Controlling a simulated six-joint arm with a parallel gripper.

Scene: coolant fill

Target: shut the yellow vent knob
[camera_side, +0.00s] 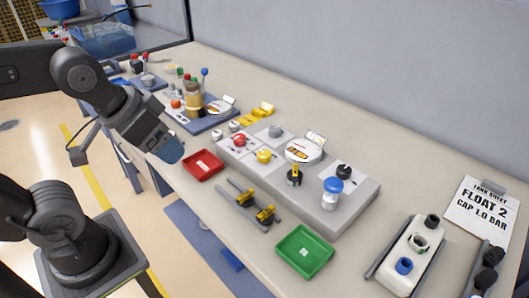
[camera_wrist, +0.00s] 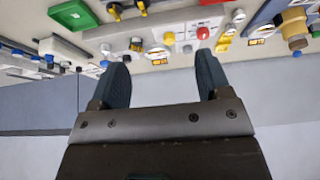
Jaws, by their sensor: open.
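The yellow knob (camera_side: 264,156) is a small round knob on the grey raised panel (camera_side: 335,218), between a red knob and a round gauge. It also shows in the wrist view (camera_wrist: 169,38), near the top and between my fingers in the picture, but well beyond them. My gripper (camera_side: 170,153) hangs in the air to the left of the panel, apart from it, above the bench's front edge. In the wrist view my gripper (camera_wrist: 162,62) has its two blue fingers wide apart with nothing between them.
The red knob (camera_side: 239,140) and the gauge (camera_side: 304,150) sit close to the yellow knob. A blue-capped jar (camera_side: 332,194) stands on the panel's right part. A red tray (camera_side: 203,165) and a green tray (camera_side: 304,252) lie in front. Bare bench lies behind the panel.

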